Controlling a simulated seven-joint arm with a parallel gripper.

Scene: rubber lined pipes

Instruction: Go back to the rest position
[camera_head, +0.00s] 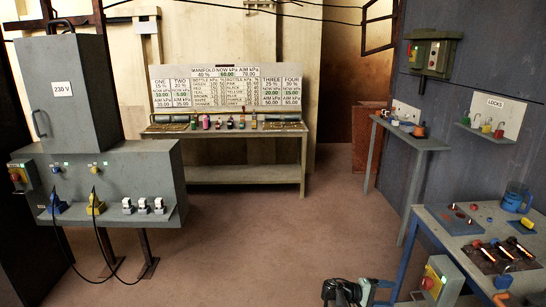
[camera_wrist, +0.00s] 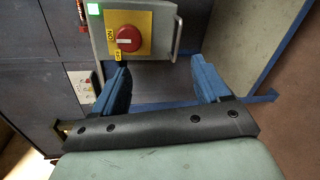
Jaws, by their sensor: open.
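My gripper (camera_wrist: 166,78) shows in the wrist view with its two blue fingers wide apart and nothing between them. A grey switch box with a red rotary knob (camera_wrist: 128,38) on a yellow plate is just beyond the fingertips. In the head view my gripper (camera_head: 384,290) is at the bottom edge, partly cut off. I cannot tell whether a finger touches the box.
The right workbench (camera_head: 450,236) holds a blue mug (camera_head: 515,197) and dark trays. A grey cabinet (camera_head: 68,95) with plugs and cables stands at the left. A bench with bottles (camera_head: 245,173) stands at the back. The middle floor (camera_head: 270,240) is clear.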

